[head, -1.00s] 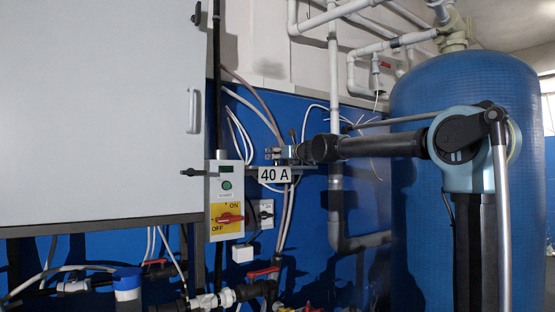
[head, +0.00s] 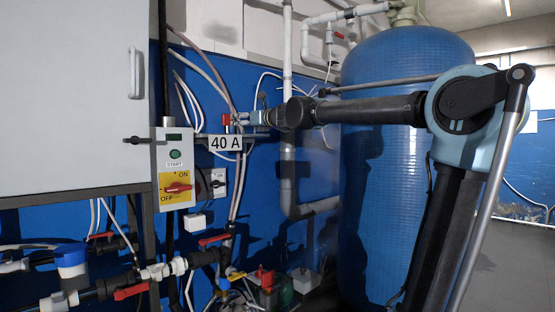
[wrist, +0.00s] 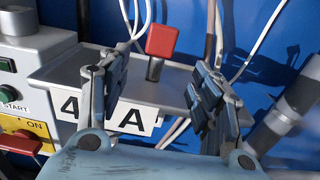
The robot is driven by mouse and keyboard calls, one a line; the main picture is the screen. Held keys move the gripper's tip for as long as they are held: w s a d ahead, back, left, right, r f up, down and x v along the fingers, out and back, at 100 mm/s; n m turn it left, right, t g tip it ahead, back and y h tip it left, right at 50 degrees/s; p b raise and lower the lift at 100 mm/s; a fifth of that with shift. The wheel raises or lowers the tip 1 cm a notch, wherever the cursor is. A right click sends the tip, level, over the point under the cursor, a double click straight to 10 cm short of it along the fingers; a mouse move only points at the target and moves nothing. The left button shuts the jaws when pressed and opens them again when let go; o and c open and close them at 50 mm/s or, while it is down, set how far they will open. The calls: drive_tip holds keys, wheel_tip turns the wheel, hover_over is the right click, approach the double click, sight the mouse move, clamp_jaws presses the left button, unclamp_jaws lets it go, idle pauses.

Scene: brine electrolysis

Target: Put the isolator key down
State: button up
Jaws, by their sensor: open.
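The isolator key, with a red square head and a short dark stem, shows in the wrist view (wrist: 163,41). It stands roughly upright on a small grey shelf (wrist: 75,68) with a "40 A" label on its front edge. In the head view the red key (head: 226,119) shows small above that shelf's label (head: 225,143). My gripper (wrist: 160,72) is open, its two fingers spread left and right of the key with visible gaps. In the head view my gripper (head: 252,118) is by the shelf, with the key at its left.
A grey switch box (head: 174,158) with a green START button and a red ON/OFF knob is left of the shelf. Cables (head: 205,75) run up the blue wall behind it. A large blue tank (head: 375,170) stands to the right. Pipes with red-handled valves (head: 215,239) run below.

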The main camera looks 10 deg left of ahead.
drive_tip(key=s+d+f+n+g+h, duration=0.3)
drive_tip(key=s+d+f+n, duration=0.5)
drive_tip(key=f, duration=1.1)
drive_tip(key=s+d+f+n+g+h, duration=0.3)
drive_tip(key=s+d+f+n+h, duration=0.3)
drive_tip(key=s+d+f, duration=0.9)
drive_tip(key=s+d+f+n+g+h, duration=0.3)
drive_tip(key=s+d+f+n, duration=0.9)
drive_tip(key=d+f, duration=0.9)
drive_tip(key=shift+s+d+f+h, duration=0.2)
drive_tip(key=shift+d+f+h, duration=0.05)
drive_tip(key=shift+f+h, duration=0.65)
drive_tip(key=shift+w+f+g, duration=0.15)
drive_tip(key=shift+w+g, duration=0.15)
drive_tip(key=shift+w, duration=0.15)
